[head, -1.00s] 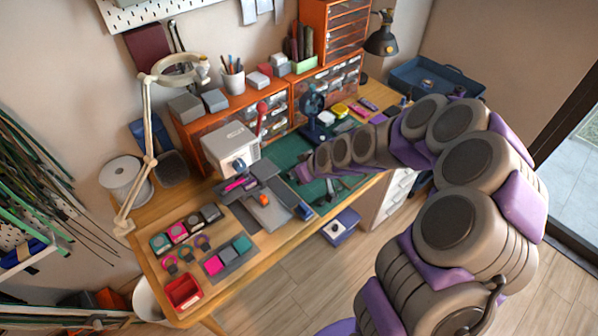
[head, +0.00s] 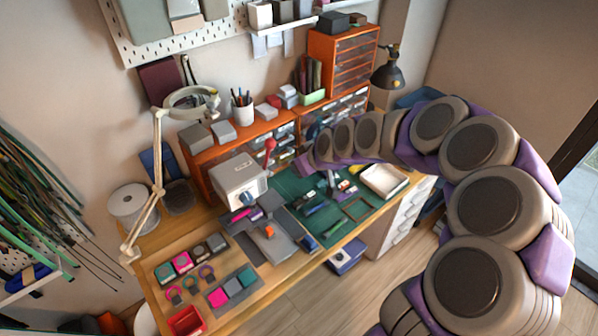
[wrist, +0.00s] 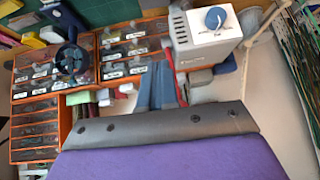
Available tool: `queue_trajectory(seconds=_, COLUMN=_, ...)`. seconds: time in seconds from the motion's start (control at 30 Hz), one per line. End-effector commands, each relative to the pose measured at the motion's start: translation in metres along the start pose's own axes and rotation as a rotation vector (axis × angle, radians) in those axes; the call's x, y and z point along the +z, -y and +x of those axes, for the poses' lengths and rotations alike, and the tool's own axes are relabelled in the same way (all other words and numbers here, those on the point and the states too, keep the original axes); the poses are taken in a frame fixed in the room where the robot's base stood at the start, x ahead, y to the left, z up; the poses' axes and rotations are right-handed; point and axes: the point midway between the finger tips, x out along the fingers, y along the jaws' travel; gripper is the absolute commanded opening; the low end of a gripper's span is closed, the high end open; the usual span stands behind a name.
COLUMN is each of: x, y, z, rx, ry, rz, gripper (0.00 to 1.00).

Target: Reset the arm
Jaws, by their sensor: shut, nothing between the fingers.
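My arm comes in from the right in the head view, in grey-brown segments with purple parts. My gripper (head: 303,166) is at its far end, raised over the back of the workbench near the drawer units. Its fingertips are small and hard to make out there. In the wrist view, the gripper's two blue-grey fingers (wrist: 158,82) lie close together with nothing held between them. The purple wrist cover fills the bottom of that view.
The workbench (head: 268,286) carries a white box machine (head: 238,182), a green cutting mat (head: 318,219) with tools, a white tray (head: 384,181) and a red bin (head: 186,320). Orange drawer units (head: 342,67) stand behind. A magnifier lamp (head: 159,165) rises at left.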

Motion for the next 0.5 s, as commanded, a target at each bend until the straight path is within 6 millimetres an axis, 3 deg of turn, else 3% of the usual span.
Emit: queue_trajectory(seconds=0.5, x=0.0014, y=0.0039, z=-0.0040, rx=-0.004, ry=0.008, rz=0.001, gripper=0.00)
